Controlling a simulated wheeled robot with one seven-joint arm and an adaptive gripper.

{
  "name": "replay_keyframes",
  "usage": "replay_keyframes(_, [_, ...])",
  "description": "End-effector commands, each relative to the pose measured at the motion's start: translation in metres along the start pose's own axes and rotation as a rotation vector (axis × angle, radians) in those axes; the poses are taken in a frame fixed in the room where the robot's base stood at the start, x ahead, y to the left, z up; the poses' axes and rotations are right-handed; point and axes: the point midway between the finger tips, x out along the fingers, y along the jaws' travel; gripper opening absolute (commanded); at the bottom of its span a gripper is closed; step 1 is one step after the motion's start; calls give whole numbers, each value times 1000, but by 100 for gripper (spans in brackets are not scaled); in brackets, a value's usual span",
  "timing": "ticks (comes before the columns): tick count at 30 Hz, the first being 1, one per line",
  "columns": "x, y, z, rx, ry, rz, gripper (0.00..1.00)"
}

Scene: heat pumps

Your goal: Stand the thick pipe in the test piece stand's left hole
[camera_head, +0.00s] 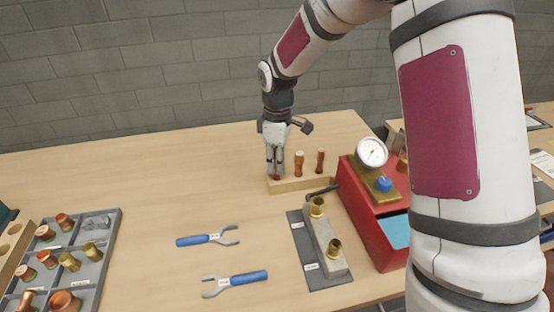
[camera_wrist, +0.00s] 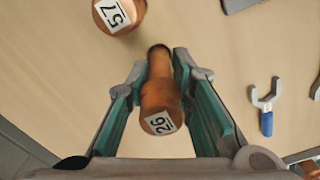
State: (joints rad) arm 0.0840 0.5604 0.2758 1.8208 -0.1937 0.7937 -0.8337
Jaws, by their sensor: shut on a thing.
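The wooden test piece stand (camera_head: 311,181) is on the table at the centre of the head view. Two copper pipes stand upright in its middle (camera_head: 299,163) and right (camera_head: 320,160) parts. My gripper (camera_head: 276,172) points down over its left end and hides the left hole. It is shut on a copper pipe marked 26, seen between the fingers in the wrist view (camera_wrist: 160,98). I cannot tell whether the held pipe's lower end is in the hole.
A red box with a gauge (camera_head: 372,153) stands right of the stand. A dark mat with a metal block and brass fittings (camera_head: 325,245) lies in front. Two blue-handled wrenches (camera_head: 207,239) (camera_head: 235,281) and a grey tray of fittings (camera_head: 103,228) lie to the left. The table's back left is clear.

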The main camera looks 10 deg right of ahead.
Motion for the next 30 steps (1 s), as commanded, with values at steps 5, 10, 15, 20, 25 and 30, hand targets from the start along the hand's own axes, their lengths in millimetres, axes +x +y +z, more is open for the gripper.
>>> replay_keyframes(5, [4,0,0,0,0,0,0])
replay_keyframes(10, [7,0,0,0,0,0,0])
replay_keyframes(15, [10,0,0,0,0,0,0])
replay_keyframes(20, [13,0,0,0,0,0,0])
replay_keyframes(25, [16,0,0,0,-1,0,0])
replay_keyframes(30, [19,0,0,0,0,0,0])
